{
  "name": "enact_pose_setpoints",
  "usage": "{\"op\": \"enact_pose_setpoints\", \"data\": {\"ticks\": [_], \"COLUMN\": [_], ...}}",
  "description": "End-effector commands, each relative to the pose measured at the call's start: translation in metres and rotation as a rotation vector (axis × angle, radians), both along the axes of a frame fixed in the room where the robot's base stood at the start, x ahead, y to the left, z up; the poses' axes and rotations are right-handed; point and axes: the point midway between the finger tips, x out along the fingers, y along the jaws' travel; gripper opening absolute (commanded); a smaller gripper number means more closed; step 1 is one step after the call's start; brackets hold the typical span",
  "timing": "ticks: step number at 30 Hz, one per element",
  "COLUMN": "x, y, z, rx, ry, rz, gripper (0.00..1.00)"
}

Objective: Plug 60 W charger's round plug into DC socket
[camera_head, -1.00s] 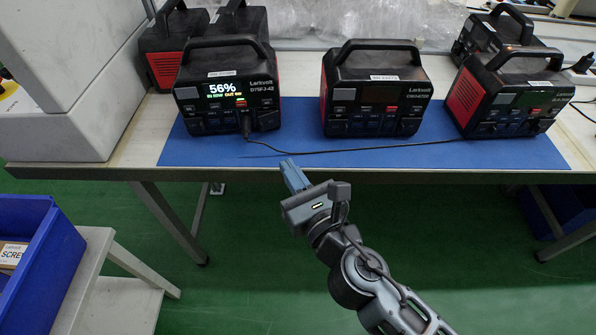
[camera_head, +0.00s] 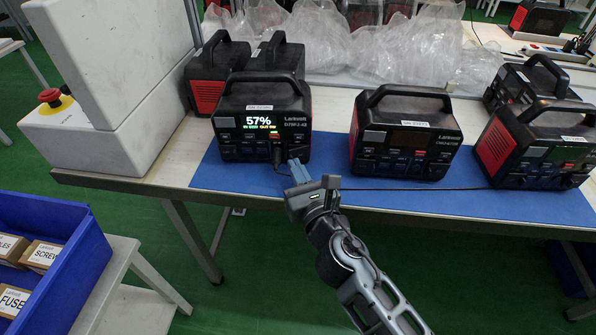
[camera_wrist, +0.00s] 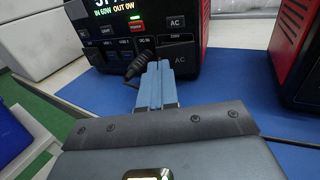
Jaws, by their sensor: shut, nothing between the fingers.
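The left power station (camera_head: 235,108) has a lit display reading 57%; the wrist view (camera_wrist: 180,40) shows IN 60W OUT 0W. The charger's black round plug (camera_wrist: 141,63) sits in the DC IN socket on its front, and the socket opening is hidden by it. Its black cable (camera_head: 400,188) runs right across the blue mat. My gripper (camera_head: 294,167) is shut and empty, its blue fingers (camera_wrist: 157,72) pressed together just right of the plug in the wrist view. I cannot tell whether the fingers touch the plug.
A middle power station (camera_head: 405,138) and a right one (camera_head: 540,150) stand on the blue mat (camera_head: 340,192), their displays dark. More stations and clear plastic wrap (camera_head: 380,50) are behind. A red emergency button (camera_head: 50,97) and a blue bin (camera_head: 75,270) are at left.

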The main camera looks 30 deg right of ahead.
Motion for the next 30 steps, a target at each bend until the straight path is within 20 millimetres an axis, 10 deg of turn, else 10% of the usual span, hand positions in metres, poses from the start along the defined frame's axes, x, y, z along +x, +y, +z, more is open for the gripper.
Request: {"op": "enact_pose_setpoints", "data": {"ticks": [30], "x": [0.014], "y": [0.009], "z": [0.0], "rx": [0.0], "ry": [0.0], "rz": [-0.271], "gripper": [0.0]}}
